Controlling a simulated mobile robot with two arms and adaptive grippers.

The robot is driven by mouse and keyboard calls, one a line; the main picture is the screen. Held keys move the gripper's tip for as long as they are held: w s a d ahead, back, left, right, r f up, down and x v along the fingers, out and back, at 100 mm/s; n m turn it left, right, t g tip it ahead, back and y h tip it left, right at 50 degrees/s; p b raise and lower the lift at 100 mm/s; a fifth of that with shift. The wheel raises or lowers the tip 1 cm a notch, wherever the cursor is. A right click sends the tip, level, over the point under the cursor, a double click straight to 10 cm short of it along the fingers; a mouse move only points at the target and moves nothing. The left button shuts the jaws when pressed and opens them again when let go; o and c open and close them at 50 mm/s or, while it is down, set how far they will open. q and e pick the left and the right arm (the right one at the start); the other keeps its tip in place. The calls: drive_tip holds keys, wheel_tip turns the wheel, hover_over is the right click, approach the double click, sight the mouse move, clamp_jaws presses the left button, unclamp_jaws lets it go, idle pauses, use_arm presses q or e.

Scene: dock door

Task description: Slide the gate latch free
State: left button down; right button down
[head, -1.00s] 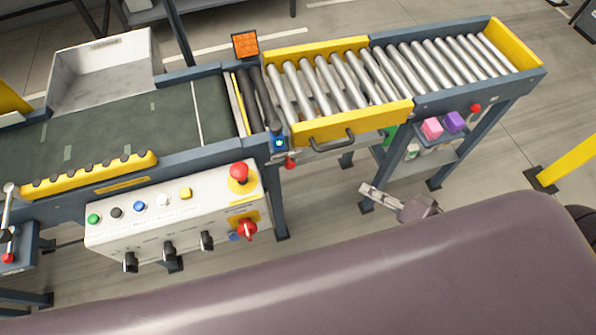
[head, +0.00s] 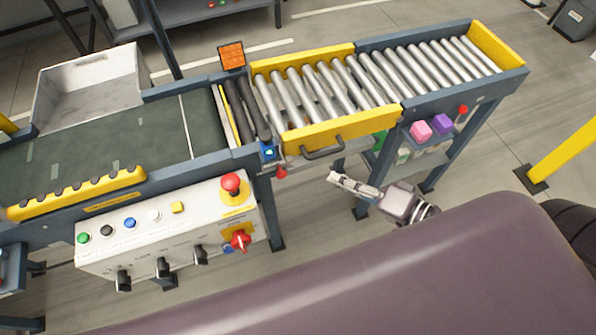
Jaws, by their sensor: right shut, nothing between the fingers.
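The roller gate has a yellow front rail (head: 345,130) with a black handle (head: 322,149) on its near side. A small red knob (head: 281,172) sits below the rail's left end, under a dark blue bracket, and looks like the latch knob. Its bolt is too small to make out. My right gripper (head: 332,178) is shut and empty, pointing left. In the picture it is just below the handle and to the right of the red knob, apart from both. My left gripper is not in view.
A white control box (head: 165,228) with buttons and a red emergency stop (head: 231,183) hangs left of the knob. A table leg (head: 268,210) stands below the knob. Pink (head: 421,130) and purple (head: 442,123) blocks are on the right. A yellow post (head: 565,152) stands far right.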

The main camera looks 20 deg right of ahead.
drive_tip(key=p, duration=0.3)
approach(281, 167)
drive_tip(key=w+d, duration=0.2)
drive_tip(key=w, duration=0.1)
drive_tip(key=shift+w+a+f+p, duration=0.1)
drive_tip(key=shift+a+f+p, duration=0.15)
drive_tip(key=shift+a, duration=0.45)
drive_tip(key=shift+w+a+f+p, duration=0.1)
drive_tip(key=shift+a+f+p, duration=0.15)
drive_tip(key=shift+a, duration=0.45)
drive_tip(key=shift+w+a+f+p, duration=0.15)
drive_tip(key=shift+a+f, duration=0.2)
drive_tip(key=shift+a, duration=0.35)
drive_tip(key=shift+s, duration=0.1)
drive_tip(key=a, duration=0.3)
drive_tip(key=shift+a+p, duration=0.2)
drive_tip(key=shift+p, duration=0.2)
